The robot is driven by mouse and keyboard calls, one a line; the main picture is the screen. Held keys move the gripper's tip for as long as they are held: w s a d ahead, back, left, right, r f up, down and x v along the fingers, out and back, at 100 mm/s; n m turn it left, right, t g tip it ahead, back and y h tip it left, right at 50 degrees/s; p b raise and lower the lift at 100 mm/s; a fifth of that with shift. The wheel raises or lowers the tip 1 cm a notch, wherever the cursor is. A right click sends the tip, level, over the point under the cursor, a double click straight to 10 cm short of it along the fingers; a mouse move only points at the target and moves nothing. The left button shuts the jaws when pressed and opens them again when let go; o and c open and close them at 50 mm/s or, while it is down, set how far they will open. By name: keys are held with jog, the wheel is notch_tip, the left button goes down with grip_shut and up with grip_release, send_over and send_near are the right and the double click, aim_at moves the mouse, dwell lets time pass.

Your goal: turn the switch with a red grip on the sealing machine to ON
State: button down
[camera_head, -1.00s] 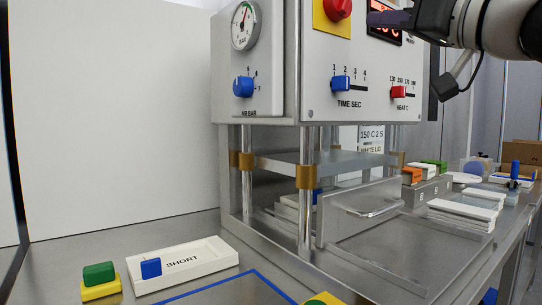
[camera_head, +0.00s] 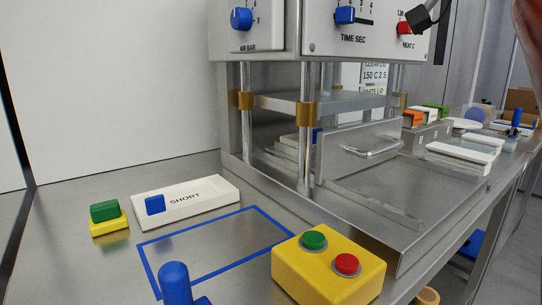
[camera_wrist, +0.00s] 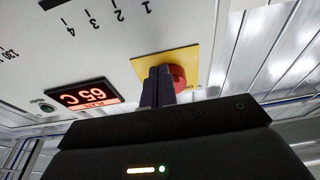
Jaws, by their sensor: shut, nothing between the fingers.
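The switch's red grip (camera_wrist: 179,78) sits on a yellow plate (camera_wrist: 191,58) on the sealing machine's front panel in the wrist view. My gripper (camera_wrist: 157,74) is shut and empty, its dark fingers in front of the yellow plate, just left of the red grip and overlapping its edge. I cannot tell whether they touch it.
A lit plate display (camera_wrist: 84,95) reads 65 C beside the switch. Lower on the panel are a blue time slider (camera_head: 345,15) and a red heat slider (camera_head: 404,28). A yellow box (camera_head: 325,272) with green and red buttons stands on the bench in front.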

jog(key=shift+a+r+p, duration=0.1)
jog(key=shift+r+p, duration=0.25)
jog(key=shift+r, duration=0.25)
dwell(0.4)
jog(key=shift+s+a, duration=0.2)
dwell(0.5)
jog(key=shift+f+b, duration=0.1)
jog(key=shift+b, duration=0.2)
jog(key=r+b+v, duration=0.1)
jog(key=v, duration=0.4)
jog(key=shift+s+d+f, duration=0.25)
jog(key=shift+s+d, duration=0.1)
jog(key=shift+s, duration=0.1)
